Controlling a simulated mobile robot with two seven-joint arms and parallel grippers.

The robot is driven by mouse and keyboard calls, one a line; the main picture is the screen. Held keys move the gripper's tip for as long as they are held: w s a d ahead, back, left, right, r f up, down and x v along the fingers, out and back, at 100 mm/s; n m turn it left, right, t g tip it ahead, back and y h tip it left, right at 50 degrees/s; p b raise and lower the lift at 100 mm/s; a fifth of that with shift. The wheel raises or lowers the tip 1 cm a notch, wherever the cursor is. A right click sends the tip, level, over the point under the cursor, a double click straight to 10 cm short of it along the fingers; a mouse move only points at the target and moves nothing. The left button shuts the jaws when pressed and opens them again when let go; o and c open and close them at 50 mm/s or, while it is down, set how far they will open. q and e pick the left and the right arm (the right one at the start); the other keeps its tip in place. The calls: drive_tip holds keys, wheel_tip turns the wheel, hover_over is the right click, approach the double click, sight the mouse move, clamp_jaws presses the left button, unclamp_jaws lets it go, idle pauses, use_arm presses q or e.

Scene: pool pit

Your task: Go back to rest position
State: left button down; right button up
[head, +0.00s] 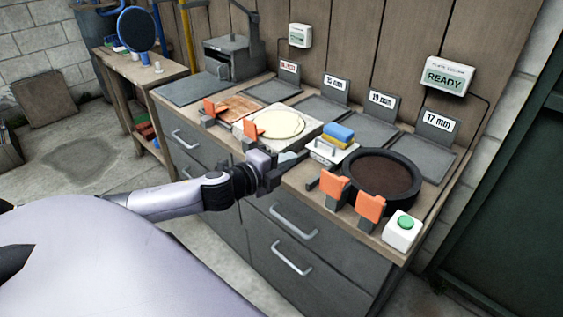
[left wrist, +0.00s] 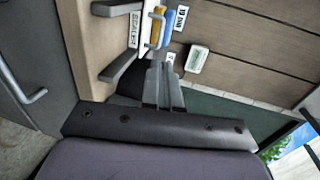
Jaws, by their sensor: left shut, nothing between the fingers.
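My left arm (head: 165,200) reaches in from the left in the head view. My left gripper (head: 288,168) is over the front edge of the workbench, in front of the cream block with a round disc (head: 277,125) and the small handled box (head: 330,151). In the left wrist view the fingers of the left gripper (left wrist: 163,84) are together, with nothing between them. I cannot tell whether the gripper touches the bench. My right gripper shows in neither view.
The bench (head: 427,205) has grey drawers with handles. On it are orange-topped clamps (head: 370,206), a black round pan (head: 384,176), a green button box (head: 402,231) and a yellow and blue sponge pair (head: 339,133). A READY display (head: 444,77) hangs behind.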

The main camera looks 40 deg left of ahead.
use_arm(q)
drive_tip(key=shift+s+r, duration=0.15)
drive_tip(key=shift+s, duration=0.5)
drive_tip(key=s+d+f+n+g+p, duration=0.2)
drive_tip(key=s+d+f+n+p, duration=0.2)
drive_tip(key=s, duration=0.6)
drive_tip(key=s+d+f+n+g+p, duration=0.3)
drive_tip(key=s+d+f+n+p, duration=0.1)
drive_tip(key=s+d+f+n, duration=0.5)
drive_tip(key=s+d+n, duration=0.1)
drive_tip(key=d+n, duration=0.1)
drive_tip(key=n, duration=0.1)
drive_tip(key=shift+d+n+h, duration=0.2)
drive_tip(key=shift+n+h, duration=0.1)
drive_tip(key=shift+h, duration=0.1)
drive_tip(key=shift+f, duration=0.1)
